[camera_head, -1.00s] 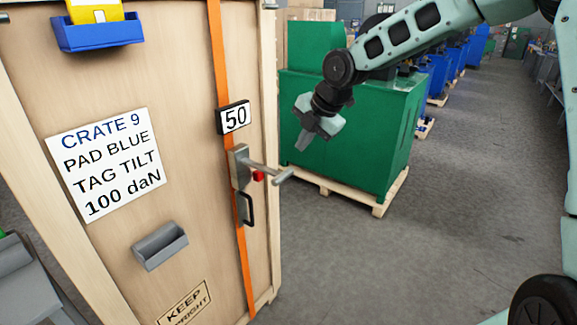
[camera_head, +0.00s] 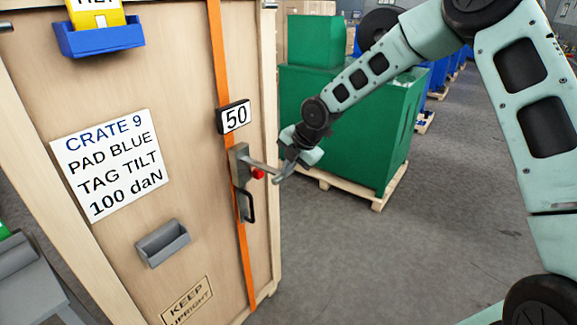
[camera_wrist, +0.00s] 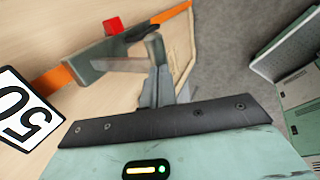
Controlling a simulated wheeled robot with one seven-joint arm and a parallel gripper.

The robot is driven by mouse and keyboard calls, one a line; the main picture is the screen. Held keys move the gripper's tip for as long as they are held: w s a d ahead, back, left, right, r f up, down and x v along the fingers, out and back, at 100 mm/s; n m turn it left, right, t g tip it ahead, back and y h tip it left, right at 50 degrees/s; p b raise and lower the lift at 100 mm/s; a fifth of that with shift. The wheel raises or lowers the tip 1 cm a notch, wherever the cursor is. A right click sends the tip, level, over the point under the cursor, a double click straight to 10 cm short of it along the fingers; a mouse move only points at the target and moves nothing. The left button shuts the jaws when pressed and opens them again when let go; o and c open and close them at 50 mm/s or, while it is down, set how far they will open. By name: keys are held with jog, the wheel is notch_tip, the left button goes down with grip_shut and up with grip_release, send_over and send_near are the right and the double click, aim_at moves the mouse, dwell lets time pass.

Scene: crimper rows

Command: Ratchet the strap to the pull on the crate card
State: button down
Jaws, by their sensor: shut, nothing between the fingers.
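An orange strap (camera_head: 219,70) runs down the wooden crate (camera_head: 130,120). On it sit a black-framed display (camera_head: 234,117) reading 50 and a grey ratchet (camera_head: 240,168) with a lever sticking out (camera_head: 264,168), a red button (camera_head: 258,174) and a dark loop handle (camera_head: 248,207). The white card (camera_head: 113,165) reads CRATE 9, PAD BLUE, TAG TILT, 100 daN. My gripper (camera_head: 286,169) is shut and empty at the lever's outer end; I cannot tell whether it touches. In the wrist view, the shut fingers (camera_wrist: 160,82) overlap the lever end (camera_wrist: 153,48).
A blue holder (camera_head: 100,40) at the crate's upper left carries a yellow tag (camera_head: 95,14), its lettering cut off. A grey holder (camera_head: 163,243) below looks empty. A green machine (camera_head: 345,125) on a pallet stands behind my gripper.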

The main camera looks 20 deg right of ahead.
jog(key=shift+f, duration=0.1)
notch_tip(320, 180, down, 13)
jog(key=w+a+t+y+b, duration=0.1)
jog(key=t+y+b, duration=0.3)
jog(key=b, duration=2.1)
jog(key=shift+w+a+f+t+y, duration=0.2)
jog(key=shift+w+t+y, duration=0.15)
jog(key=shift+t, duration=0.75)
jog(key=shift+s, duration=0.1)
